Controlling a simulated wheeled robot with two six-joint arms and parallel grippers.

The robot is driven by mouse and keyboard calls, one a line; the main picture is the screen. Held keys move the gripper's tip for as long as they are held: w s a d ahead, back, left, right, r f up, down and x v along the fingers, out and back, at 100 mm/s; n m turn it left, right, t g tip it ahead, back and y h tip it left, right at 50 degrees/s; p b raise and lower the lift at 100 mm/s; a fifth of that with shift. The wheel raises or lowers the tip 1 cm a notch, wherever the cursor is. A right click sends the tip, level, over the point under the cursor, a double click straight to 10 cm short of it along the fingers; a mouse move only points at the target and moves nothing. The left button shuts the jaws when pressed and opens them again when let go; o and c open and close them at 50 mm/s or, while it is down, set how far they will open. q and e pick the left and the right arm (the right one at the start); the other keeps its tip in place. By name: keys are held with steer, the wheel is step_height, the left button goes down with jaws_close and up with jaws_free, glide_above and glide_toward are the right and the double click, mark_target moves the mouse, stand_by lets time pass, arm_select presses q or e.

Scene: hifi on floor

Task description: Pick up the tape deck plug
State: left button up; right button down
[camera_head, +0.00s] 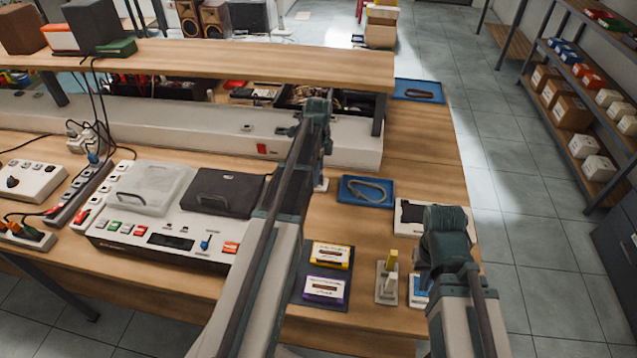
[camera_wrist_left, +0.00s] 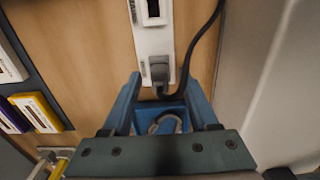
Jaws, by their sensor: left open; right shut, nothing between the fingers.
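A dark plug (camera_wrist_left: 158,72) with a black cable sits in a white socket strip (camera_wrist_left: 152,40) in the left wrist view. My left gripper (camera_wrist_left: 163,88) is open, its blue fingers on either side of the plug's lower end, with nothing held. In the head view my left gripper (camera_head: 322,172) points down at the bench, and its arm hides the plug and most of the strip. My right gripper (camera_head: 446,238) is over the bench's right end, empty and shut; its fingertips are hidden by its own wrist.
A blue tray (camera_head: 344,199) with a coiled cable lies right of my left gripper. A yellow cassette (camera_head: 331,256) and a purple one (camera_head: 324,290) lie nearer. The tape deck (camera_head: 150,243) stands left. A raised wooden shelf (camera_head: 230,60) runs along the back.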

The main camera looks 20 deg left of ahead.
arm_select(q)
steer(key=shift+f, duration=0.1)
arm_select(e)
steer(key=shift+f, duration=0.15)
arm_select(q)
jaws_close()
arm_select(e)
steer(key=shift+r, duration=0.2)
stand_by(0.3)
